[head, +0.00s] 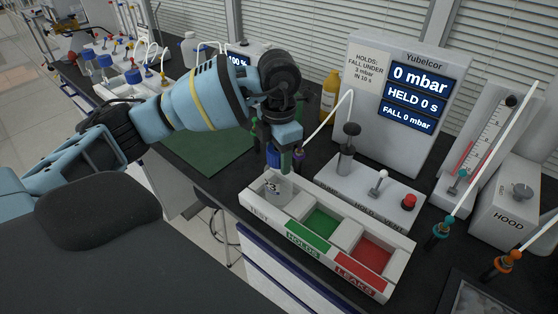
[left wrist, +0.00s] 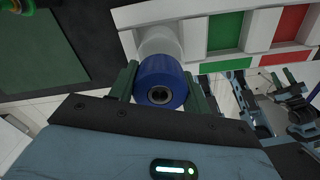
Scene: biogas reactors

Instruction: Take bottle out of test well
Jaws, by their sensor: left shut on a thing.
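The bottle (head: 272,187) is clear with a blue cap, and stands in or just above the test well (head: 251,198) at the left end of the white tray. Its lower part is partly hidden by the well wall, so I cannot tell whether it touches the bottom. My left gripper (head: 279,153) points down over the well and is shut on the bottle at its blue cap. In the left wrist view the blue cap (left wrist: 161,80) sits between the two green fingers of my left gripper (left wrist: 158,84). My right gripper is not in view.
The white tray also has a green HOLDS compartment (head: 318,226) and a red LEAKS compartment (head: 368,256). The pressure unit (head: 405,100) with its display stands behind. Its front panel carries a plunger (head: 347,150) and a red button (head: 409,202). A green mat (head: 205,140) lies left.

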